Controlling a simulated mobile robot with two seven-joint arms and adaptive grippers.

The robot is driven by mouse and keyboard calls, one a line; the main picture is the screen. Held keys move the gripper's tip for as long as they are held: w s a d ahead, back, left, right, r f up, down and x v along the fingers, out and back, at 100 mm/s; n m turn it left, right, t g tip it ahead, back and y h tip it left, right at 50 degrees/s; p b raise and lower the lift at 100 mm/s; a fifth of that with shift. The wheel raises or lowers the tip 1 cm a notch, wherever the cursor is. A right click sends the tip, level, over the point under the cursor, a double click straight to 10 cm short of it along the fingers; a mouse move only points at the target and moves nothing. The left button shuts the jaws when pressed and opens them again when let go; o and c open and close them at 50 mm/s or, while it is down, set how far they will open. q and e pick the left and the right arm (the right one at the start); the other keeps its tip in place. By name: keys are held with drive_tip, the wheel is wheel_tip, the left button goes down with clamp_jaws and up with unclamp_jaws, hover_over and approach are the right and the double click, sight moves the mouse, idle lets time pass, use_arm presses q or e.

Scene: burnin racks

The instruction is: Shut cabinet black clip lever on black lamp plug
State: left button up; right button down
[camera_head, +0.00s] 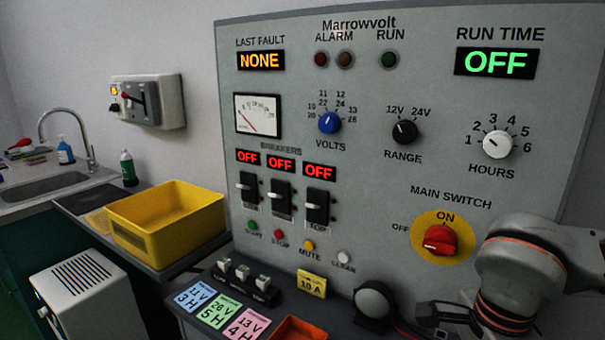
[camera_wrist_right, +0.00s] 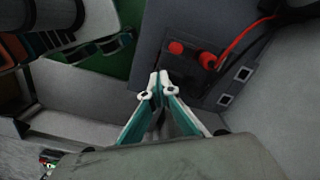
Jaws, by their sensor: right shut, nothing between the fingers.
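My right gripper (camera_wrist_right: 155,88) shows in the right wrist view with its two pale fingertips together and nothing between them. It is in front of a dark grey panel (camera_wrist_right: 185,22) that carries a red socket or cap (camera_wrist_right: 176,47) and a red plug (camera_wrist_right: 207,60) with a red cable. Two small square fittings (camera_wrist_right: 243,74) sit on the panel to the right of the fingertips. A black part (camera_wrist_right: 268,5) shows at the top edge. I cannot clearly make out the black clip lever or the black lamp plug. My left gripper is out of view.
The grey Marrowvolt cabinet (camera_head: 375,165) fills the middle of the head view, with its red main switch (camera_head: 438,240) beside my right arm. A round lamp-like thing (camera_head: 374,299) stands on the ledge below. A yellow bin (camera_head: 165,240) is at the left.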

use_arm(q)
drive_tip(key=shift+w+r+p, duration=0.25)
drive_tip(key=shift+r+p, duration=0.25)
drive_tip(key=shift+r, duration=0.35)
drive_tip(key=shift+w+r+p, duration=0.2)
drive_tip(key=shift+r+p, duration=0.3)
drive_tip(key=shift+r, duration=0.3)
use_arm(e)
drive_tip(key=shift+r, duration=2.05)
